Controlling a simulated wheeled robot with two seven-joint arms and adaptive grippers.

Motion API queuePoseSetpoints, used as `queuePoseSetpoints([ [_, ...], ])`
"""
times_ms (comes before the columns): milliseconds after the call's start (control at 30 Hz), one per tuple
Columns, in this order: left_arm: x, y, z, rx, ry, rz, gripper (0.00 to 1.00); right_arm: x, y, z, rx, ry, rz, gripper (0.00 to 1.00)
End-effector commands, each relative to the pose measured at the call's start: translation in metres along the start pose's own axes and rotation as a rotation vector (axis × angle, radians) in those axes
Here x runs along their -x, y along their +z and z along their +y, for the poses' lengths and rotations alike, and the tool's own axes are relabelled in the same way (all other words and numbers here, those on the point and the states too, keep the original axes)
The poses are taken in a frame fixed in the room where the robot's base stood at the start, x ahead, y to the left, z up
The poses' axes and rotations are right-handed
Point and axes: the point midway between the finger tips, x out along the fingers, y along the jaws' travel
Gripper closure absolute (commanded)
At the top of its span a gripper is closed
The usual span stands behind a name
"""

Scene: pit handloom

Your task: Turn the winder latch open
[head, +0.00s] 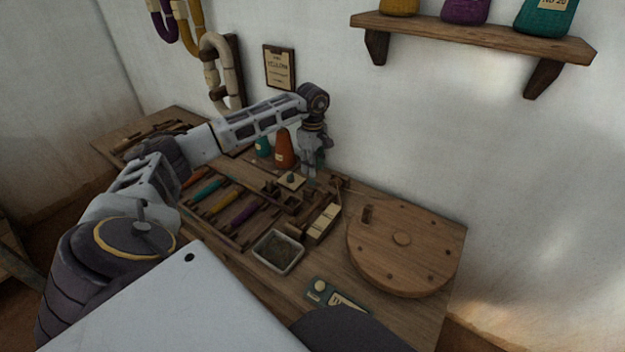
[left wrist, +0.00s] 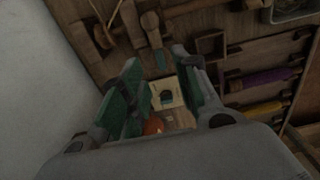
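My left gripper (head: 314,166) hangs fingers-down over the back of the wooden bench, near the wall. In the left wrist view its two green-padded fingers (left wrist: 156,62) are apart with nothing held between them. Wooden bars and pegs (left wrist: 148,20) lie beyond the fingertips; these seem to be the parts beside the round wooden wheel (head: 402,240). I cannot tell which piece is the winder latch, or how it is turned. A cream card with a dark green knob (head: 291,179) sits near the gripper. My right gripper is out of view.
An orange-brown cone (head: 284,150) and a teal one (head: 262,147) stand behind my left arm. A rack with coloured shuttles (head: 242,210), a grey tray (head: 278,252) and a green card (head: 335,296) occupy the bench (head: 440,312). A shelf (head: 470,38) hangs above.

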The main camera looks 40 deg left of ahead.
Motion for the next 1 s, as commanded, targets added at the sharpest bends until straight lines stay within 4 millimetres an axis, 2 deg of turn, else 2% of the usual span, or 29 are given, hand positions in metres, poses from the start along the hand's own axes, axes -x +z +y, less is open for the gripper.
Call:
queuePoseSetpoints([
  [200,-0.031,0.000,0.000,0.000,-0.001,0.000,0.69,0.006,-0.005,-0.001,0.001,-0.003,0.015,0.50],
  [400,-0.050,0.000,0.000,0.001,-0.001,0.000,0.69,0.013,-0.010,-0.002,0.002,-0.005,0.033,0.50],
  [867,-0.057,0.000,0.000,0.000,0.000,0.000,0.69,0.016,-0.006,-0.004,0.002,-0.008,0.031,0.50],
  [1000,-0.057,0.000,0.000,0.000,0.000,0.000,0.84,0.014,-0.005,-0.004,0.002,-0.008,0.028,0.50],
])
